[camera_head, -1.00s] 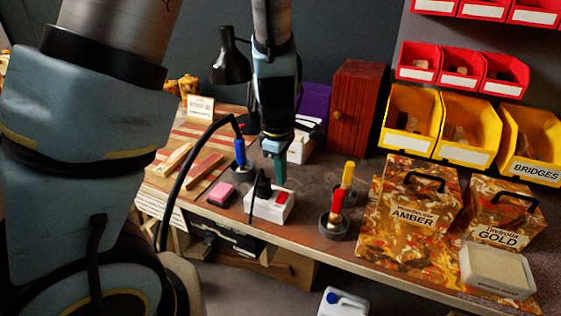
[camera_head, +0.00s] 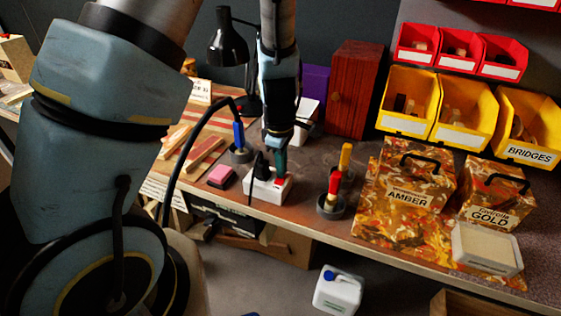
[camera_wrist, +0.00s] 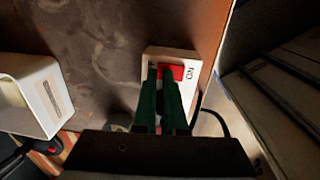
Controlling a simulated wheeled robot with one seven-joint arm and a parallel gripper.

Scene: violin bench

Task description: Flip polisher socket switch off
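The polisher socket (camera_head: 266,190) is a white block near the bench's front edge, with a black plug (camera_head: 261,170) and cable at its left end. In the wrist view, the socket (camera_wrist: 185,56) carries a red rocker switch (camera_wrist: 175,72) with "ON" printed beside it. My gripper (camera_head: 280,170) points down over the socket's right part, where it hides most of the switch in the head view. In the wrist view, my green fingers (camera_wrist: 160,76) lie close together and overlap the switch's left end. Contact and the exact finger gap are unclear.
A pink block (camera_head: 221,175) and a blue-handled tool (camera_head: 239,138) in a cup stand left of the socket. Cups with red (camera_head: 334,186) and yellow (camera_head: 346,158) handled tools stand right. A black cable arches at left. A lamp (camera_head: 230,45) and a wooden cabinet (camera_head: 354,90) stand behind.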

